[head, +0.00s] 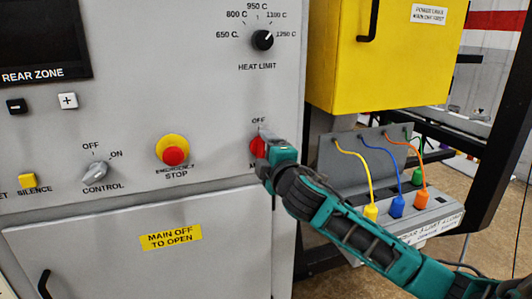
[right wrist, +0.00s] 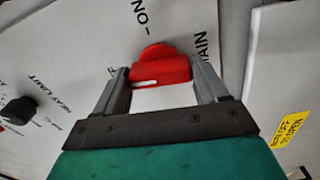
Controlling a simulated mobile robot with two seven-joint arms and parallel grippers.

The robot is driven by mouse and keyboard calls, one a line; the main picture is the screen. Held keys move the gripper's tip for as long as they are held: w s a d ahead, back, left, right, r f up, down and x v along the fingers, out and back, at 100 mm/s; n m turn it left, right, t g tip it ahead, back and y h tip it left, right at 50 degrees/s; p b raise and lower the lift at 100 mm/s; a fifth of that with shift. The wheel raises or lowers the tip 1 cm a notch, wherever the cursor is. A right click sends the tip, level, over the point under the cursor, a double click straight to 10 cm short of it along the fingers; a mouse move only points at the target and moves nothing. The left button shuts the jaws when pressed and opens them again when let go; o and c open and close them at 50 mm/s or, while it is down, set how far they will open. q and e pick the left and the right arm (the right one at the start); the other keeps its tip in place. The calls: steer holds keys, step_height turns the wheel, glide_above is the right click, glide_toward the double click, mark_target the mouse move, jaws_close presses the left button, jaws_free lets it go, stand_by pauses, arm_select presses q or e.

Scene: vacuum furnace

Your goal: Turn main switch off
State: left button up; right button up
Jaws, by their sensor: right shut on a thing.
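The red main switch (head: 257,147) is on the grey front panel, below an "OFF" label and mostly hidden by my right gripper (head: 266,151) in the head view. In the right wrist view the red switch handle (right wrist: 161,70) sits between the two fingers of my right gripper (right wrist: 163,75), which is shut on it. A white mark shows on the handle's left part there, on the side toward the heat limit knob. "ON" and "MAIN" are printed beside the switch. My left gripper is not in view.
The emergency stop (head: 173,150), control knob (head: 97,171) and heat limit knob (head: 262,40) are on the same panel. A yellow box (head: 385,60) and a grey unit with coloured plugs (head: 430,210) stand right, close to my right arm.

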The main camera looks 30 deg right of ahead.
steer(key=shift+r+n, duration=0.1)
steer(key=shift+n, duration=0.5)
steer(key=o, duration=1.1)
steer(key=shift+c, duration=0.2)
steer(key=shift+s, duration=0.1)
steer(key=b+v, duration=0.1)
steer(key=v, duration=1.1)
steer(key=shift+s, duration=0.35)
